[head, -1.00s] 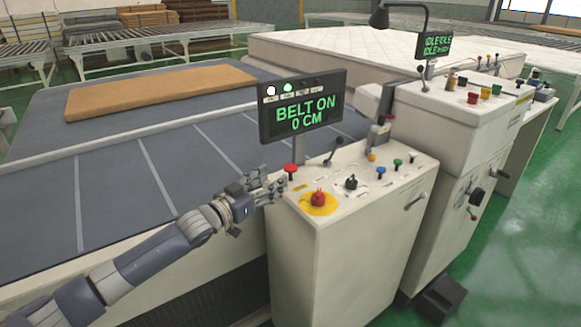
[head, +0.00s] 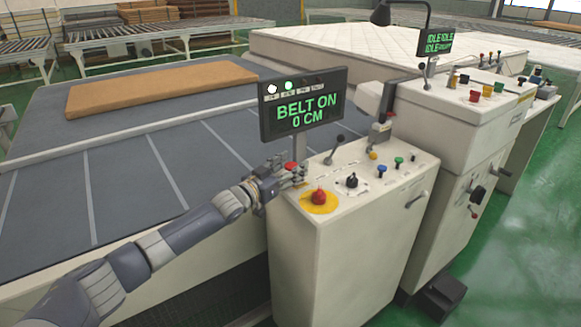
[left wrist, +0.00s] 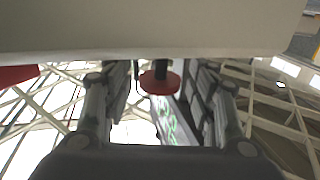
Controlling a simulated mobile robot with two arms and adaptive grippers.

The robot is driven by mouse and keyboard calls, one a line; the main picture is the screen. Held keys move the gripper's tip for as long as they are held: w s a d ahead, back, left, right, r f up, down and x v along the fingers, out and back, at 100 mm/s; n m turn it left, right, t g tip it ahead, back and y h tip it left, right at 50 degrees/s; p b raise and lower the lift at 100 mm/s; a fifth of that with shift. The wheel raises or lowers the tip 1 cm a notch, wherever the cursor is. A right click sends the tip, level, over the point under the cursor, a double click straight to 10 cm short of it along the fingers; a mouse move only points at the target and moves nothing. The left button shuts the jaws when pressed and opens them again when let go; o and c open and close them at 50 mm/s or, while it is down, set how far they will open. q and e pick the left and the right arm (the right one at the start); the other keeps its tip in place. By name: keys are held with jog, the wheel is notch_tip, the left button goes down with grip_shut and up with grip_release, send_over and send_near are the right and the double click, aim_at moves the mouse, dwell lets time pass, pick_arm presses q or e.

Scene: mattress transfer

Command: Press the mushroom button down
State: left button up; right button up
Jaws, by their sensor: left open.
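A red mushroom-shaped button (head: 291,165) stands on a stem at the left edge of the console top (head: 335,180). A second red mushroom-shaped knob (head: 319,196) sits on a yellow disc nearer the front. My left gripper (head: 299,175) is open at the left-edge button, its fingers partly hiding the stem. In the left wrist view, the red button head (left wrist: 160,80) on its dark stem shows between the two open fingers, with gaps on both sides. Whether anything touches it, I cannot tell. My right gripper is not in view.
A display (head: 302,105) reading "BELT ON 0 CM" stands just behind the button. Levers and coloured buttons fill the rest of the console. A brown slab (head: 160,85) lies on the grey belt (head: 120,175). A white mattress (head: 370,55) lies behind.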

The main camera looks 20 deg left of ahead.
pick_arm(q)
grip_shut()
jog(key=shift+f+b, duration=0.4)
jog(key=shift+f, duration=0.45)
grip_release()
jog(key=shift+r, duration=0.1)
jog(key=shift+s, duration=0.1)
jog(key=shift+s+a, duration=0.25)
jog(key=shift+s, duration=0.25)
jog(key=v, duration=1)
jog(key=shift+s, duration=0.35)
